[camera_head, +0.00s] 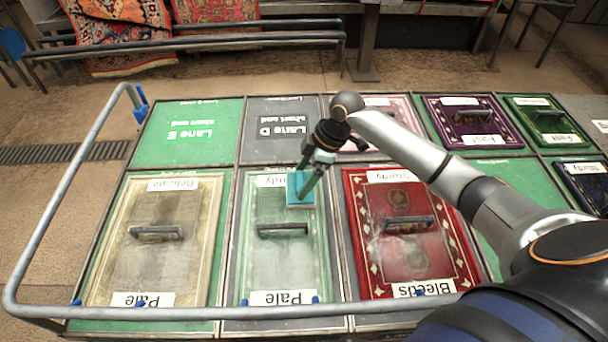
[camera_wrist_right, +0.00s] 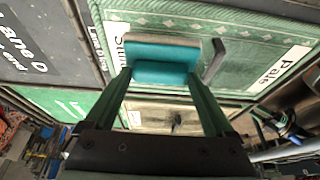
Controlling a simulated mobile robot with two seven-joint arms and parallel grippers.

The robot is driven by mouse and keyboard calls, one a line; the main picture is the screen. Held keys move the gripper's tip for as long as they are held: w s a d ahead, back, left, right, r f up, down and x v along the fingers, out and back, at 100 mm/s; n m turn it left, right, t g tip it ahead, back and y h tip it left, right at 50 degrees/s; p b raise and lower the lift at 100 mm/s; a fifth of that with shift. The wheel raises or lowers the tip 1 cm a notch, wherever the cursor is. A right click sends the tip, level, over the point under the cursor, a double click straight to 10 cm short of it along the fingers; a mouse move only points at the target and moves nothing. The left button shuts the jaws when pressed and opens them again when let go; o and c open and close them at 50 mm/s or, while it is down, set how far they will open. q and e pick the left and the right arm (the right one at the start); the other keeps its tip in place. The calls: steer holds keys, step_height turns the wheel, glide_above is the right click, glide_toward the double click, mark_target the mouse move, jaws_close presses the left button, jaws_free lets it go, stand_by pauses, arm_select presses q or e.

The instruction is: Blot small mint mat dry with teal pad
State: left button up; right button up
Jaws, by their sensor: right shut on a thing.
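My right gripper (camera_head: 311,180) is shut on the teal pad (camera_head: 300,188), over the mat's far right part, beside the label. In the right wrist view the pad (camera_wrist_right: 162,60) sits between both fingers, over the mat (camera_wrist_right: 255,48). I cannot tell whether the pad touches the mat. My left gripper is not in view.
A cream mat (camera_head: 192,262) lies left and a red mat (camera_head: 436,262) right, each with a raised handle. Purple (camera_head: 473,127) and green (camera_head: 548,127) mats lie at the back right. The green Lane E bay (camera_head: 187,155) is empty. A grey rail (camera_head: 50,220) borders the table.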

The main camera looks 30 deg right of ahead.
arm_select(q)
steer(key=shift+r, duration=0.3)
arm_select(e)
steer(key=shift+r, duration=0.25)
steer(key=w+a+b, duration=0.1)
steer(key=a, duration=0.1)
steer(key=w+a+f+b, duration=0.1)
steer(key=a, duration=0.2)
steer(key=w+a+f, duration=0.1)
steer(key=w+a, duration=0.1)
steer(key=a, duration=0.1)
steer(key=shift+a+f+b, duration=0.1)
steer(key=shift+f+b, duration=0.15)
steer(key=shift+b, duration=0.15)
steer(key=shift+f+b, duration=0.4)
steer(key=shift+b, duration=0.05)
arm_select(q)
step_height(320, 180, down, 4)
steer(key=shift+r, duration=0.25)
arm_select(e)
steer(key=shift+r, duration=0.1)
steer(key=shift+f, duration=0.25)
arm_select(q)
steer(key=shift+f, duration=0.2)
arm_select(e)
steer(key=shift+f, duration=0.4)
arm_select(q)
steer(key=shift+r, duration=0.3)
